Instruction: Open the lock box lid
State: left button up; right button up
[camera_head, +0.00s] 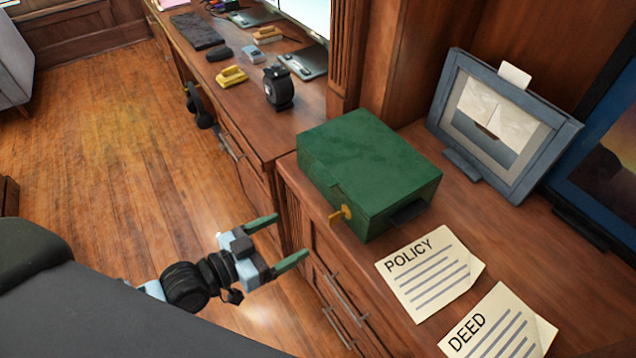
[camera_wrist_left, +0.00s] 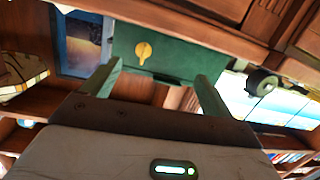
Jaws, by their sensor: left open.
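The green lock box (camera_head: 365,165) stands on the wooden cabinet top with its lid closed. A yellow key (camera_head: 341,214) sits in its front face, and a dark handle (camera_head: 409,212) is on the side to the right. My left gripper (camera_head: 277,240) is open and empty, in front of the cabinet and left of the key, apart from the box. In the left wrist view the box (camera_wrist_left: 185,50) and the yellow key (camera_wrist_left: 143,52) show beyond the two green fingers (camera_wrist_left: 155,82). My right gripper is not in view.
Papers marked POLICY (camera_head: 430,272) and DEED (camera_head: 497,325) lie right of the box. A framed picture (camera_head: 500,125) stands behind them. A desk at the back left holds a black tape dispenser (camera_head: 278,88) and a yellow stapler (camera_head: 231,76).

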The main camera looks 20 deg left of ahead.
pick_arm(q)
jog(key=m+h+b, duration=0.1)
jog(key=h+b, duration=0.1)
send_near(319, 176)
jog(key=shift+t, duration=0.4)
jog(key=x, duration=0.7)
jog(key=shift+s+d+f+p, duration=0.15)
jog(key=shift+f+p, duration=0.1)
jog(key=shift+p, duration=0.05)
jog(key=shift+x, duration=0.85)
jog(key=c, duration=1.4)
